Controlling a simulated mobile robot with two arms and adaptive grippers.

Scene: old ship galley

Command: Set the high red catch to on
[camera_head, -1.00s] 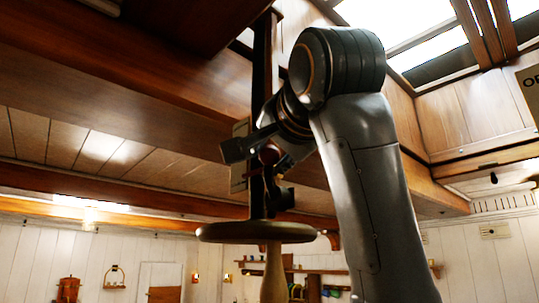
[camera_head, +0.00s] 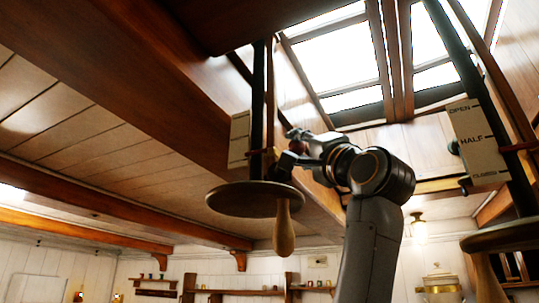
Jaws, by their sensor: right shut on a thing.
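A dark upright post (camera_head: 258,95) rises from a round wooden disc (camera_head: 225,199) to the ceiling beam, with a pale plate (camera_head: 239,138) behind it. A small reddish catch (camera_head: 262,152) sits on the post at the plate's height. My right gripper (camera_head: 284,160) reaches it from the right and is shut at the catch, which its fingers partly hide. I cannot read the catch's setting; no lettering shows on this plate. My left gripper is not in view.
A second post at the right has a plate (camera_head: 476,140) marked OPEN, HALF and CLOSED. A wooden handle (camera_head: 284,228) hangs below the near disc. Skylight panes (camera_head: 340,60) and a heavy beam (camera_head: 120,80) are overhead. Shelves and a lit lamp (camera_head: 419,230) stand further back.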

